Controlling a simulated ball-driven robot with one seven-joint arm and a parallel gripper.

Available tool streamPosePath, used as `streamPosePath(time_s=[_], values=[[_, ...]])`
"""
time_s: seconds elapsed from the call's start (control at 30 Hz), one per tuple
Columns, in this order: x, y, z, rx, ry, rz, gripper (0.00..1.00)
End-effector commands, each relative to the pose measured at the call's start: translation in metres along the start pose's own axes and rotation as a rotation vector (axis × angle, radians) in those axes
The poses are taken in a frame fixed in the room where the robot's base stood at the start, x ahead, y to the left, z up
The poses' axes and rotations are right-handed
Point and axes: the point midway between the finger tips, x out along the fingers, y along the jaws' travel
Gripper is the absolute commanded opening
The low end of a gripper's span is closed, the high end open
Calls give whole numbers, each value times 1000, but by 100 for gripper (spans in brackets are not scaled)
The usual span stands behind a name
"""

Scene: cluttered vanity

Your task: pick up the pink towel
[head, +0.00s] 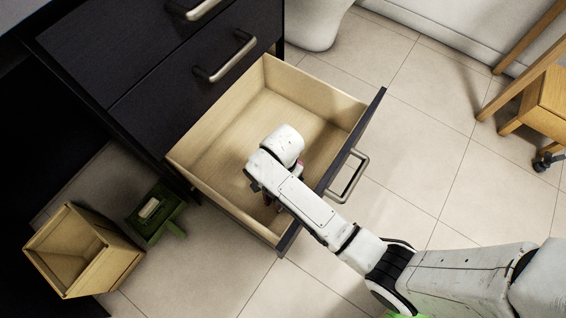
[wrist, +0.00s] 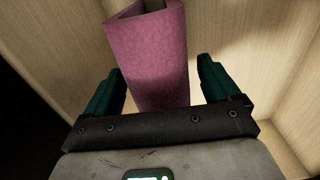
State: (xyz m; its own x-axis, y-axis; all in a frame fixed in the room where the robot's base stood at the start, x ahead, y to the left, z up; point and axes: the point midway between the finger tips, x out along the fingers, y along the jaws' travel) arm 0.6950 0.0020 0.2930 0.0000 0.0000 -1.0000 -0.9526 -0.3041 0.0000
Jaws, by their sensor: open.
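The pink towel (wrist: 158,62) looks like a rolled or folded block standing inside the open drawer. In the wrist view it shows between the two green fingers of my gripper (wrist: 160,88), with visible space on both sides. The fingers are open and do not appear to touch it. In the head view my arm reaches down into the drawer (head: 215,135) and hides nearly all of the towel. My gripper's fingers are mostly hidden there too.
The drawer's wooden walls and dark front with its handle (head: 347,176) surround my gripper closely. A wooden box (head: 110,262) and a green object (head: 170,225) stand on the floor at left. Wooden furniture (head: 545,95) is at right. The tiled floor beyond the drawer is clear.

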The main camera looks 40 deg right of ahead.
Motion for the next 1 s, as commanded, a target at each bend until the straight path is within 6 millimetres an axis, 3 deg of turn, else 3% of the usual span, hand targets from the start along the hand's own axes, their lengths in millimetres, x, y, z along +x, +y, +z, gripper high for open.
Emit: streamPosePath(time_s=[0.03,0.1,0.37,1.0], values=[[14,0,0,0,0,1,89],[20,1,0,0,0,1,89],[20,0,0,0,0,0,89],[20,0,0,0,0,0,31]])
